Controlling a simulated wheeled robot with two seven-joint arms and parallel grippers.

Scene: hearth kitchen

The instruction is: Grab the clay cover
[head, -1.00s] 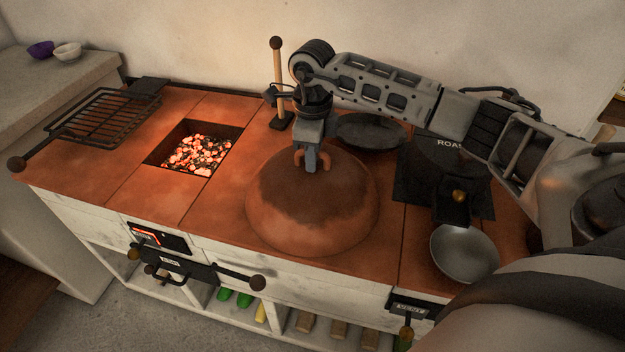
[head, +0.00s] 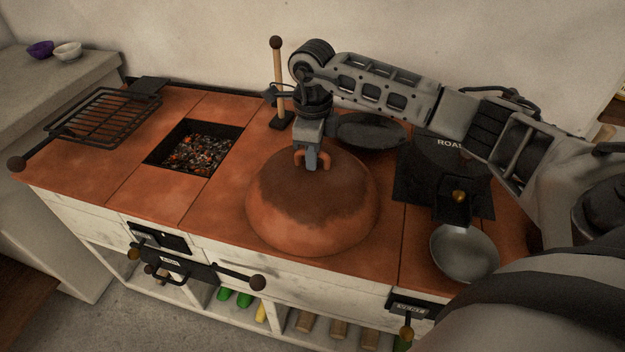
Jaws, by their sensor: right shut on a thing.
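The clay cover (head: 315,220) is a large orange-brown dome with a darker sooty top. It sits on the tiled hearth top, right of the ember pit. A small loop handle stands at its top. My right gripper (head: 312,163) points down from above and is shut on that handle. The cover looks still in contact with the hearth top. My left gripper is not in view.
The ember pit (head: 196,147) lies left of the cover, with a wire grill rack (head: 107,114) farther left. An upright wooden-handled tool (head: 278,80) and a dark pan (head: 370,131) stand behind. A metal bowl-shaped pan (head: 465,253) is at the right.

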